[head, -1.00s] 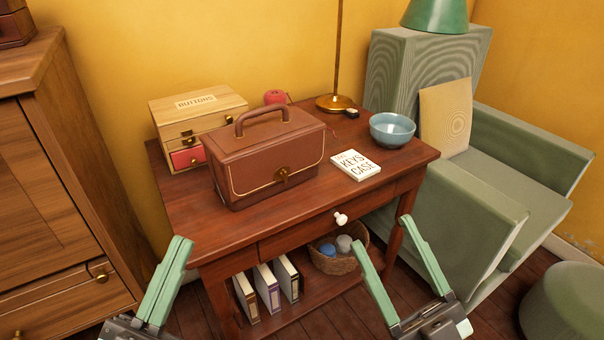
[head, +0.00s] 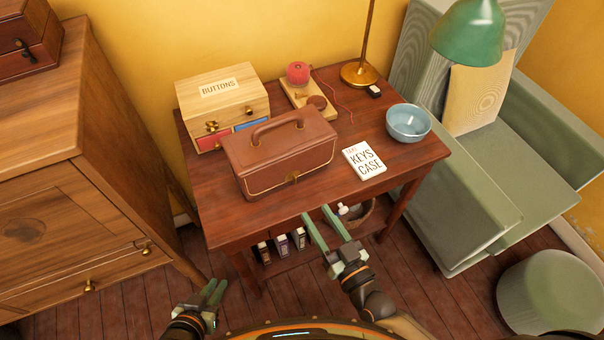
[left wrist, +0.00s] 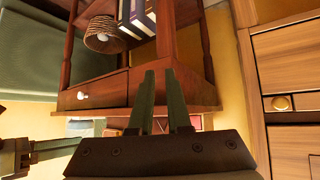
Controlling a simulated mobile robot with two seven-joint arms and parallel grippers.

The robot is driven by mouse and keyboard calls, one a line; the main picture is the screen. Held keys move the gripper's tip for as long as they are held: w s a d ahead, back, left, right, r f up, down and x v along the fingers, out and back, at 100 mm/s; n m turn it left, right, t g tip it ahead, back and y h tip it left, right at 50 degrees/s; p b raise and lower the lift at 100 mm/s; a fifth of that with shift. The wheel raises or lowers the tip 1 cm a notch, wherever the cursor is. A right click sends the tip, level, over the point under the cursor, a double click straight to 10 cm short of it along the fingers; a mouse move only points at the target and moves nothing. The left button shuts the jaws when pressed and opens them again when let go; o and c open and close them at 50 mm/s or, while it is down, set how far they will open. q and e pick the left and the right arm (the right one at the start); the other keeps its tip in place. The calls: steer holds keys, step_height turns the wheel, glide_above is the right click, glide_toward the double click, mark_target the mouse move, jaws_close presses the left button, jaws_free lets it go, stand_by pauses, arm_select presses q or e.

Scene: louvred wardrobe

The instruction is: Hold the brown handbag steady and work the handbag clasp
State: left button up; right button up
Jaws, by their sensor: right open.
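The brown handbag (head: 262,168) stands upright on the wooden table in the head view, its handle raised. Its small brass clasp (head: 295,177) is on the front face, low under the flap edge; whether it is fastened is too small to tell. My right gripper (head: 314,211) is open and empty, in front of the table's front edge and below the bag. My left gripper (head: 213,289) is low at the front left, well away from the bag. The left wrist view shows its two fingers (left wrist: 160,75) a little apart with nothing between them.
On the table (head: 225,222) are a buttons box (head: 240,103), a pincushion board (head: 300,97), a lamp, a white keys case (head: 364,160) and a blue bowl (head: 408,122). A wooden cabinet (head: 80,220) is left, a green armchair (head: 450,215) right. Books and a basket are underneath.

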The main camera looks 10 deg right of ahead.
arm_select(q)
steer(key=shift+o, duration=0.7)
steer(key=shift+w+a+m, duration=0.25)
steer(key=shift+w+m, duration=0.15)
steer(key=shift+m, duration=0.1)
steer(key=o, duration=0.4)
steer(key=w+a+r+m, duration=0.2)
steer(key=w+a+m, duration=0.2)
steer(key=w+m, duration=0.3)
steer(key=shift+a+m+t, duration=0.25)
steer(key=shift+m+t, duration=0.05)
steer(key=shift+m, duration=0.5)
steer(key=t+h, duration=0.2)
steer(key=h, duration=0.6)
glide_toward(276, 125)
steer(key=s+a+r, duration=0.1)
steer(key=s+a, duration=0.3)
steer(key=a, duration=0.5)
steer(key=w+d+m+g, duration=0.1)
steer(key=w+d, duration=0.2)
steer(key=w+d+f+g+h, duration=0.1)
steer(key=w+d+g, duration=0.1)
steer(key=w+d, duration=0.1)
steer(key=w+d+m+g, duration=0.1)
steer(key=w+d, duration=0.2)
steer(key=shift+f+m+g+h, duration=0.3)
steer(key=shift+f+g+h, duration=0.1)
steer(key=shift+w+d+g, duration=0.4)
steer(key=shift+d, duration=0.35)
steer(key=shift+x, duration=3.55)
